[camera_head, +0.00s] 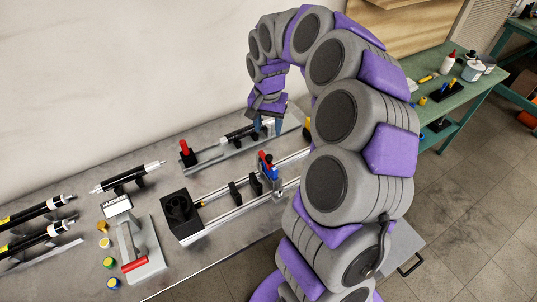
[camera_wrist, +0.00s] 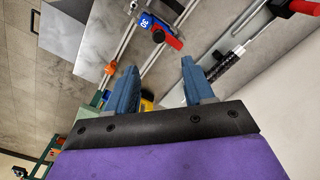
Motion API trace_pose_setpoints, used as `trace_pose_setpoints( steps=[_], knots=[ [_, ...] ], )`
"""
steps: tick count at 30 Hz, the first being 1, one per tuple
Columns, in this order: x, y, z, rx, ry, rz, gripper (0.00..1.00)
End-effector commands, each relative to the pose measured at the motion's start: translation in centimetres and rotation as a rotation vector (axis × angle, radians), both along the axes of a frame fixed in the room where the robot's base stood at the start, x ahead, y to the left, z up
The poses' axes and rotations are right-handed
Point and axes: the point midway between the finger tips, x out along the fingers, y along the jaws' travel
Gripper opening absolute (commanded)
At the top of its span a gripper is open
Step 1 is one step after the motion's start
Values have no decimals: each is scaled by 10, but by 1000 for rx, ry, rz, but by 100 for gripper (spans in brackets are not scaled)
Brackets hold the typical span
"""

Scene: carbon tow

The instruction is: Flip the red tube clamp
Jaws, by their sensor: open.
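A clamp with a red lever and a blue body (camera_head: 268,166) stands on the twin-rail fixture (camera_head: 225,212) on the grey bench. In the wrist view the red-and-blue clamp (camera_wrist: 160,30) shows beyond the fingers. A separate fixture behind has a red upright handle (camera_head: 184,147) and holds a dark tube (camera_head: 240,133); the tube also shows in the wrist view (camera_wrist: 225,66). My gripper (camera_head: 268,126) is above the back fixture's right part, its blue fingers pointing down. In the wrist view the fingers (camera_wrist: 160,85) are spread with nothing gripped. Which red part is the tube clamp is unclear.
A press with a red handle (camera_head: 135,264), several small coloured caps (camera_head: 104,242) and dark tubes (camera_head: 40,210) lie at the left. A wall rises close behind the bench. A green table (camera_head: 450,105) with bottles stands at the right.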

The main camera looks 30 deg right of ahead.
Motion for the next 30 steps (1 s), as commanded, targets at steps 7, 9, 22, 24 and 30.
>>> trace_pose_setpoints(
  steps=[7, 9, 22, 24, 30],
  knots=[
    [-1, -2, -53, 3, 4, 1, 52],
    [-2, -2, -67, 5, 5, 1, 52],
    [0, -1, -128, 1, -1, 1, 52],
    [-1, -1, -131, 1, -1, 1, 52],
    [0, -2, -133, 3, -1, 0, 52]
  ],
)
